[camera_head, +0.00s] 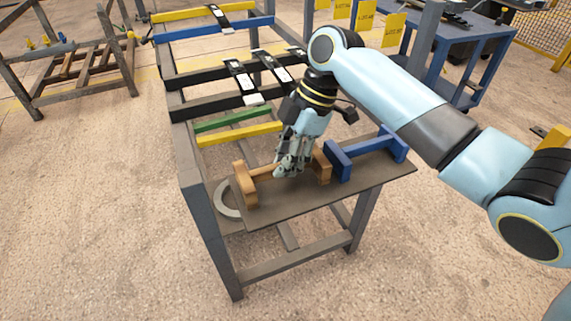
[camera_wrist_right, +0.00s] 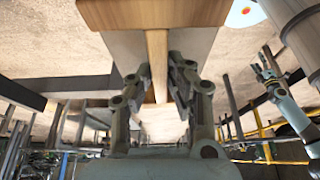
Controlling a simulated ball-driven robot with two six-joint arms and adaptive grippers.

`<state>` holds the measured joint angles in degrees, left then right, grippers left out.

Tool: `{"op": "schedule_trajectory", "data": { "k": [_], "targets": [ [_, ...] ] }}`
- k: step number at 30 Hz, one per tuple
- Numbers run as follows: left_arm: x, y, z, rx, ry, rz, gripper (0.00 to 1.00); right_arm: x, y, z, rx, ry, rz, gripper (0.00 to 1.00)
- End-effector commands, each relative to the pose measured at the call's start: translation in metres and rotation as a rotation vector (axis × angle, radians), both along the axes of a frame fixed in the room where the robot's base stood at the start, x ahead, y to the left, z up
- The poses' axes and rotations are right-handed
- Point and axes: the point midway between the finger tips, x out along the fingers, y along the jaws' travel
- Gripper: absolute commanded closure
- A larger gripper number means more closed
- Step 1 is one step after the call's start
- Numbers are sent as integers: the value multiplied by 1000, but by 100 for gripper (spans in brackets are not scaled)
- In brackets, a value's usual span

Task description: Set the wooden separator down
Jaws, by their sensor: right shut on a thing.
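The wooden separator (camera_head: 246,187) has two upright end blocks joined by a thin bar. It is upright over the left part of the grey-brown shelf board (camera_head: 305,205); I cannot tell whether its feet touch the board or sit just above it. My right gripper (camera_head: 287,168) comes down from above and is shut on the middle bar, hiding part of it. In the right wrist view, the bar of the wooden separator (camera_wrist_right: 157,50) runs between the fingers of my right gripper (camera_wrist_right: 160,75), with one end block at the top. My left gripper is not seen.
A blue separator (camera_head: 365,150) stands on the board close right of the wooden one. A pale ring (camera_head: 228,199) lies at the board's left edge. Behind are rack rails, green (camera_head: 232,120) and yellow (camera_head: 240,134). The front strip of the board is clear.

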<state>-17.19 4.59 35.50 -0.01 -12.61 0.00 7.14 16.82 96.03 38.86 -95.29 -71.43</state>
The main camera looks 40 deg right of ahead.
Motion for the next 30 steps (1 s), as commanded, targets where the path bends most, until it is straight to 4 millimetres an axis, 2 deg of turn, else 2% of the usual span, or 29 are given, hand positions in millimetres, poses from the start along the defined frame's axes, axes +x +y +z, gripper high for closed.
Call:
{"op": "schedule_trajectory", "data": {
  "k": [1, 3, 11, 12, 17, 26, 30],
  "targets": [
    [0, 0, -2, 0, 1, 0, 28, 0, 0, -9, 2, 3, -2, 100],
    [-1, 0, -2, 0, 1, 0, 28, 0, 0, -15, -1, 1, 0, 100],
    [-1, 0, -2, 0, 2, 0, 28, 0, 0, -15, -2, 0, 0, 100],
    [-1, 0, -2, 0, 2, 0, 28, 0, 0, -15, -2, 0, 0, 80],
    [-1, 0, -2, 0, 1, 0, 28, 0, 0, -15, -2, 0, 0, 61],
    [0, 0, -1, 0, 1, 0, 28, 0, -1, -12, -2, -1, 1, 61],
    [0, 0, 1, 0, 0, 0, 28, -1, -8, 4, -5, -4, -1, 61]
  ]
}}
